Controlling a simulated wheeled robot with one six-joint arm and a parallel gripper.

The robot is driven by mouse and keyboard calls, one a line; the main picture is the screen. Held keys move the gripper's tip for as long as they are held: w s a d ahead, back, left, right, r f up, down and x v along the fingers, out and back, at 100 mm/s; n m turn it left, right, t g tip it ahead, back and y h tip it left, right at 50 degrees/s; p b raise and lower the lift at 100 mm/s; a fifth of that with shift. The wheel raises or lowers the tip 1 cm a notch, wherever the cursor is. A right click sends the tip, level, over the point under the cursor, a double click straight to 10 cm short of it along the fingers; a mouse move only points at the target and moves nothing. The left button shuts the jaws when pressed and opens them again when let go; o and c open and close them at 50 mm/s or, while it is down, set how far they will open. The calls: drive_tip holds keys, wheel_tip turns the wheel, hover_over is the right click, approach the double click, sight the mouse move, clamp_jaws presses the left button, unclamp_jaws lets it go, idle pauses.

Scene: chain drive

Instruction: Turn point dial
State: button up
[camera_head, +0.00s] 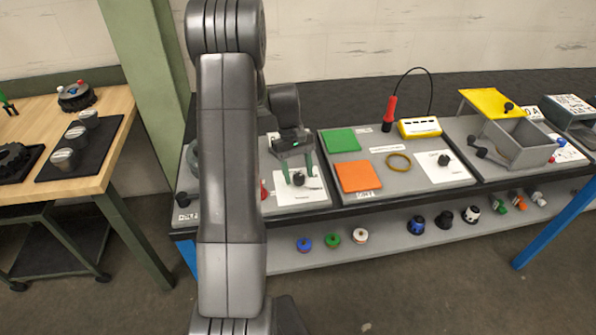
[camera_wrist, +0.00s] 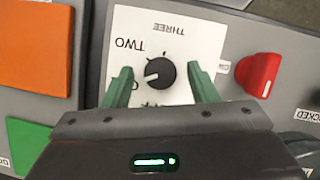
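A black dial knob (camera_wrist: 160,72) sits on a white plate (camera_wrist: 195,42) in the wrist view. A white mark on the knob points left. The words TWO and THREE show upside down on the plate; lettering nearer my gripper is partly hidden. My gripper (camera_wrist: 160,75) is open, with one green finger on each side of the knob and visible gaps to it. In the head view the dial (camera_head: 299,179) is small, between the fingers of my gripper (camera_head: 300,174), on the left panel of the bench.
Green (camera_head: 341,140) and orange (camera_head: 358,176) squares lie on the neighbouring panel. Another black knob (camera_head: 444,160) on a white plate is farther right. My arm hides part of the left panel.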

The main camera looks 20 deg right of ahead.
drive_tip(key=b+v, duration=0.1)
drive_tip(key=v, duration=1.2)
drive_tip(key=shift+w+r, duration=0.2)
drive_tip(key=shift+r, duration=0.1)
drive_tip(key=p+x, duration=0.1)
drive_tip(key=x, duration=1.3)
drive_tip(key=shift+r, duration=0.1)
